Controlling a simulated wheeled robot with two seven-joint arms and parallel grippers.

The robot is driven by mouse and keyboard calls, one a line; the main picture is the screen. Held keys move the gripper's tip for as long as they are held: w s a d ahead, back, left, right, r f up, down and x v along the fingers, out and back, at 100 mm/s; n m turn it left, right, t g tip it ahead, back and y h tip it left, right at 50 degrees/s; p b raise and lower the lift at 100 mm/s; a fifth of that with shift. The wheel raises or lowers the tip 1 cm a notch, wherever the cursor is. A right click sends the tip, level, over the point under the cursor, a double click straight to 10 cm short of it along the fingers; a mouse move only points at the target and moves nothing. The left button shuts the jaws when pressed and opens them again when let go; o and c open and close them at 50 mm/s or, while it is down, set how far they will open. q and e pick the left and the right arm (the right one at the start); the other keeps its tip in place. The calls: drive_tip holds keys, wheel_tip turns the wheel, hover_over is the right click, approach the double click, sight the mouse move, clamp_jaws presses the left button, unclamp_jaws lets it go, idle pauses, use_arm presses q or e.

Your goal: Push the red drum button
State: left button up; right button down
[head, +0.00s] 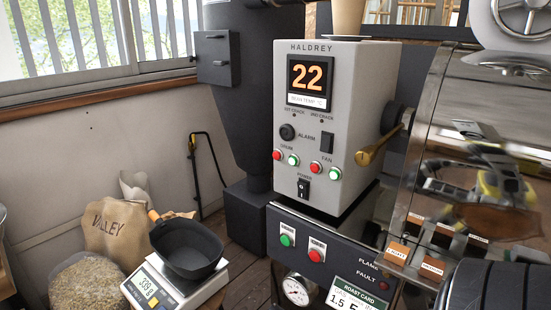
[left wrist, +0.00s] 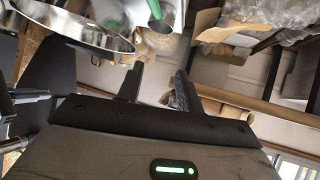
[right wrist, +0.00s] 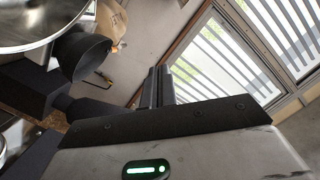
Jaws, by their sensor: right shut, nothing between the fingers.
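The red drum button (head: 277,154) is on the front of the grey HALDREY control box (head: 340,120), under the DRUM label. The green drum button (head: 293,160) sits just to its right. No fingers show in the head view, so nothing there touches or covers the red button. My left gripper (left wrist: 158,86) is open and empty in the left wrist view. My right gripper (right wrist: 159,86) is shut and empty in the right wrist view, with its fingers together in front of a window. I cannot make out the drum button in either wrist view.
A red fan button (head: 315,167), a green fan button (head: 335,173) and a power switch (head: 303,188) are close by. A brass handle (head: 376,150) juts out at the right. A lower panel has another green button (head: 286,240) and red button (head: 316,255). A scale (head: 150,285) carries a black scoop.

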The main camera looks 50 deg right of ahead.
sight(277, 155)
drive_tip(key=w+d+r+m+h, duration=0.3)
drive_tip(key=d+r+m+h, duration=0.2)
drive_tip(key=m, duration=0.6)
drive_tip(key=w+d+r+m+h, duration=0.3)
drive_tip(key=d+r+m+h, duration=0.3)
drive_tip(key=d+m, duration=0.3)
drive_tip(key=w+d+r+m+h+b, duration=0.1)
drive_tip(key=w+d+r+m+h, duration=0.2)
drive_tip(key=m, duration=1)
drive_tip(key=d+r+h, duration=0.3)
drive_tip(key=d, duration=0.1)
drive_tip(key=shift+w+d+h, duration=0.25)
drive_tip(key=shift+h, duration=0.15)
drive_tip(key=d, duration=0.8)
drive_tip(key=shift+w+d, duration=0.35)
drive_tip(key=shift+d, duration=0.05)
drive_tip(key=shift+d, duration=0.1)
drive_tip(key=shift+d+p, duration=0.3)
